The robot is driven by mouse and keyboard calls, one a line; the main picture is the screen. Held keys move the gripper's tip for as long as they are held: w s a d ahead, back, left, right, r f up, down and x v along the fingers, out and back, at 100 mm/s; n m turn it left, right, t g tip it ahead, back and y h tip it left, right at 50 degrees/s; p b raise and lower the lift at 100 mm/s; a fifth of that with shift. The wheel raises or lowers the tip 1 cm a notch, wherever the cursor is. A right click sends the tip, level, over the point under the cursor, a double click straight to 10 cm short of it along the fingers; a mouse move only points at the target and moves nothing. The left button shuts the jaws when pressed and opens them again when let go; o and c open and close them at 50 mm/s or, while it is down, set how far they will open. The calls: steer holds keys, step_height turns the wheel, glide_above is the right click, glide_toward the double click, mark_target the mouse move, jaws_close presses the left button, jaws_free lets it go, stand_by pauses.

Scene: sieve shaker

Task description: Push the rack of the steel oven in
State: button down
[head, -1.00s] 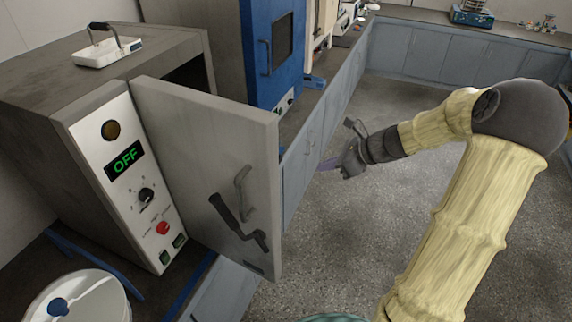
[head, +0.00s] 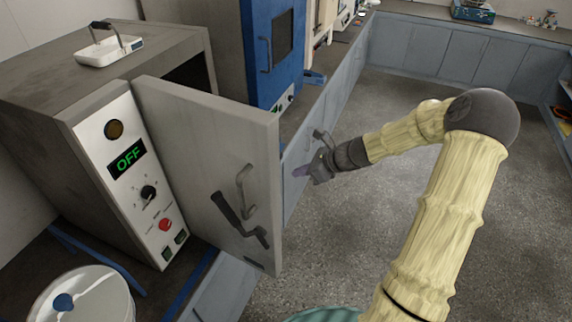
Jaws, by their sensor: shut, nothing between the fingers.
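The steel oven (head: 50,110) stands on the bench at the left, its display reading OFF. Its grey door (head: 205,150) is swung open toward me and hides most of the oven's opening. Only a dark strip of the inside (head: 195,75) shows above the door. I cannot see the rack. My gripper (head: 301,171) is to the right of the door's free edge, beyond it and out over the floor in front of the cabinets. It points left and is shut and empty, apart from the door as far as I can tell.
A blue oven (head: 272,50) stands farther along the bench. The floor (head: 400,185) at the right is clear.

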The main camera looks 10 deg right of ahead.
steer(key=w+a+p, duration=0.1)
steer(key=a, duration=0.1)
steer(key=w+a+p, duration=0.1)
steer(key=shift+w+a+r, duration=0.1)
steer(key=shift+w+a, duration=0.25)
steer(key=shift+w+a, duration=0.15)
